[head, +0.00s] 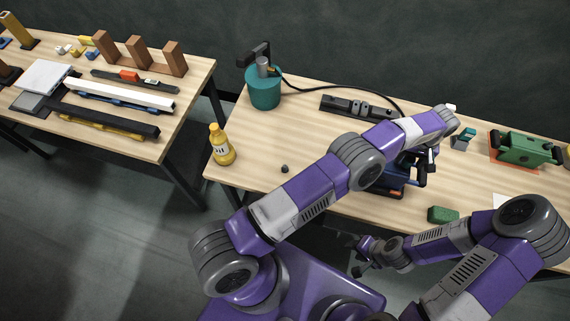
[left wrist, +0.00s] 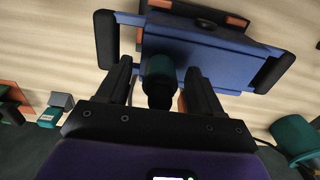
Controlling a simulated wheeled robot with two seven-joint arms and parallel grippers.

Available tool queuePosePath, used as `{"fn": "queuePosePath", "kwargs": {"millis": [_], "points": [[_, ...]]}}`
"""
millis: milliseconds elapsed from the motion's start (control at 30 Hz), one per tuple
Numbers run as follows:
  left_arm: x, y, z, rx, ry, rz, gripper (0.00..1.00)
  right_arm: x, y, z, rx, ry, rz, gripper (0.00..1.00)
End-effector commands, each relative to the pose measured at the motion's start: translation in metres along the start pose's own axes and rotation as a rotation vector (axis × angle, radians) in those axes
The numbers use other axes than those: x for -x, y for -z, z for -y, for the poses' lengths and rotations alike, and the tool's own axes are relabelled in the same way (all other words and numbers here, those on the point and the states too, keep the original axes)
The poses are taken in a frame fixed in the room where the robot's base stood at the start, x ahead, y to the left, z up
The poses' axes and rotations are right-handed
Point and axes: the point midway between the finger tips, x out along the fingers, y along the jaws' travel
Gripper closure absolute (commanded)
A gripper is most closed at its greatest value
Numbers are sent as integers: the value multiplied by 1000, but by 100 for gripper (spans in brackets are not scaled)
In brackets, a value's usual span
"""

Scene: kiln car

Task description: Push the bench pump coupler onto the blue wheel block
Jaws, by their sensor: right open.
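The blue wheel block (head: 393,183) is on the right bench, partly hidden by my left arm in the head view. In the left wrist view it (left wrist: 210,55) fills the top middle, with dark end pieces. My left gripper (left wrist: 160,75) is directly in front of it, with a dark teal, black-ended coupler (left wrist: 159,72) between the fingers. The coupler's far end overlaps the block's near edge in this view; I cannot tell whether they touch. My left gripper (head: 428,160) shows dark in the head view. My right gripper (head: 360,257) is open and empty, in front of the bench.
The teal bench pump (head: 264,90) stands at the bench's back left; its black hose runs behind my left arm. A black rail (head: 355,107), yellow bottle (head: 221,146), green block (head: 443,214) and green machine (head: 524,149) stand around. The bench's left front is mostly clear.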

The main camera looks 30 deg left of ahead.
Motion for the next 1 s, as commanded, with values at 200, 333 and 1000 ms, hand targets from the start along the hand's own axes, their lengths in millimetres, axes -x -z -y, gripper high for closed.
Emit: {"fn": "queuePosePath", "kwargs": {"millis": [200, 333, 1000], "points": [[0, 0, 0, 0, 0, 0, 36, 0, 0, 0, 0, 0, 0, 57], [0, 0, 0, 0, 0, 0, 36, 0, 0, 0, 0, 0, 0, 57], [12, 0, 0, 0, 0, 0, 36, 6, 0, 2, 0, 0, 0, 57]]}}
